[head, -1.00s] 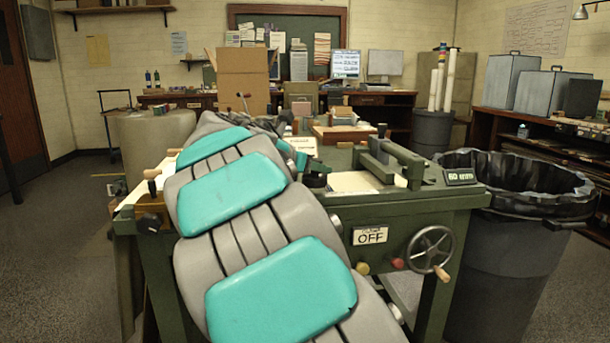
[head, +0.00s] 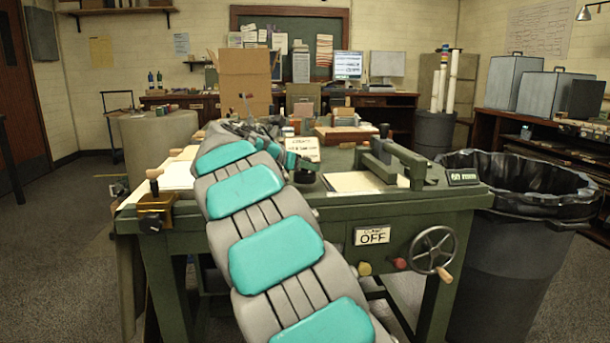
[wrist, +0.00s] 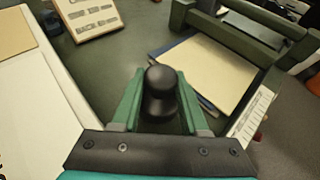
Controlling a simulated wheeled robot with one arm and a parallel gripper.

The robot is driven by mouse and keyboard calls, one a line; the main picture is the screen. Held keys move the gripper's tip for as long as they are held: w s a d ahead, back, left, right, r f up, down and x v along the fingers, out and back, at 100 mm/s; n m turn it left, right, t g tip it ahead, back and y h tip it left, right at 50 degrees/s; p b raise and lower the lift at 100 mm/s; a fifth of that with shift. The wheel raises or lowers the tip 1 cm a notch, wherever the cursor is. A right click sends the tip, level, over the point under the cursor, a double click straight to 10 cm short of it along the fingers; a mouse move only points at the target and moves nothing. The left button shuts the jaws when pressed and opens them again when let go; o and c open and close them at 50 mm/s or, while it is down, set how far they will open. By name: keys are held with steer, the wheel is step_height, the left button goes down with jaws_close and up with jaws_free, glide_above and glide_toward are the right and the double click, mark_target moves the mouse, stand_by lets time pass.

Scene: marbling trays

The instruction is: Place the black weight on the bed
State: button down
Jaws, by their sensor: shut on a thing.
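The black weight (wrist: 161,92), with a rounded knob on top, is upright between the two green fingers of my gripper (wrist: 160,108) in the wrist view. The fingers are shut on it from both sides. The green bed (wrist: 108,62) spreads below and around it in the wrist view. The gap between the weight's underside and the bed is hidden, so I cannot tell whether they touch. In the head view my arm reaches across the green bench, and the bed's bare surface (head: 338,160) shows right of it.
A cream sheet (wrist: 215,75) lies right of the weight, beside a green clamp frame (wrist: 262,30). A white sheet (wrist: 35,105) lies at left, and a board with labels (wrist: 88,14) behind. A black-lined bin (head: 520,200) stands right of the bench.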

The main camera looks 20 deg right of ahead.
steer(key=shift+f, duration=0.9)
steer(key=shift+c, duration=2.2)
jaws_free()
steer(key=shift+f, duration=0.2)
steer(key=shift+r, duration=0.15)
steer(key=v, duration=1.2)
steer(key=shift+p, duration=0.4)
